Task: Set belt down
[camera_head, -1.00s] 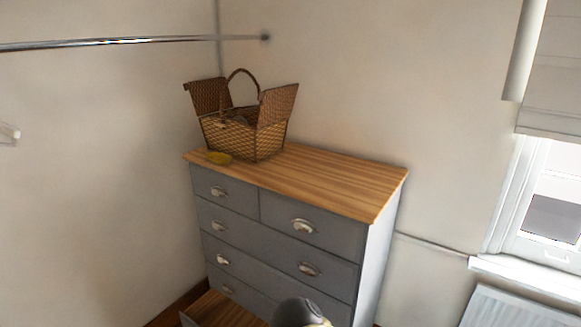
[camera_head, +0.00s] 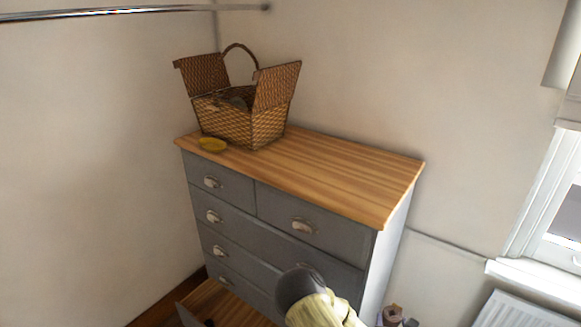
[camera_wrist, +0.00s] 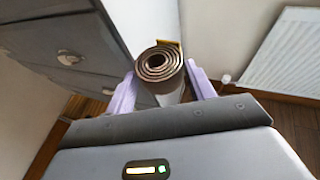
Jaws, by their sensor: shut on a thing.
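The belt (camera_wrist: 158,64) is a dark brown roll, coiled in a spiral, with a thin yellowish edge on top. In the wrist view it sits between the two pale purple fingers of my gripper (camera_wrist: 160,76), which is shut on it. The coil's end faces the camera, and its lower part is hidden behind the gripper body. In the head view a small brown shape (camera_head: 392,314) shows at the bottom edge, right of my arm; I cannot tell whether it is the belt.
A grey dresser (camera_head: 230,228) has a clear wooden top (camera_head: 340,180) on its right side. An open wicker basket (camera_head: 228,122) and a yellow item (camera_head: 212,145) stand at its left. A low drawer is pulled out. A radiator (camera_wrist: 290,50) is on the right.

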